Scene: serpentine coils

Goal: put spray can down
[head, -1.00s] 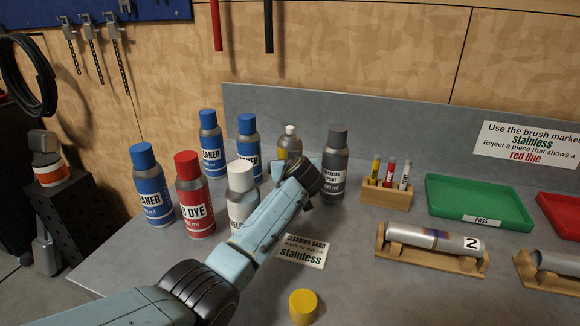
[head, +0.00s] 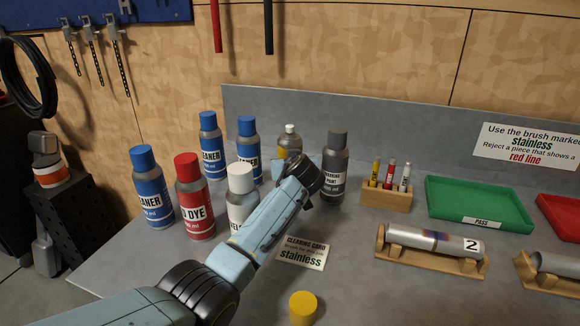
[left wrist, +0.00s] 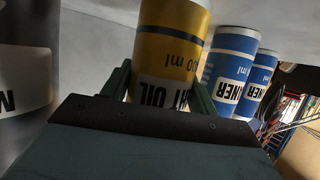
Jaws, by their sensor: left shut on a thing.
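A silver can with a yellow label and a white cap (head: 289,145) is at the back of the group of cans, partly hidden by my left wrist. It also shows in the left wrist view, upside down, as a yellow can (left wrist: 172,45) with "OIL" on its label. My left gripper (left wrist: 160,88) is shut on it, one green finger on each side. In the head view my arm hides the fingers. The can looks upright, with its base close to the bench top. I cannot tell whether it touches. My right gripper is not in view.
Blue cleaner cans (head: 209,147), a red dye can (head: 194,200) and a white-capped can (head: 241,182) stand left of my wrist. A dark grey paint can (head: 335,168) stands close on the right. Beyond are a marker block (head: 386,195) and a green tray (head: 480,200).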

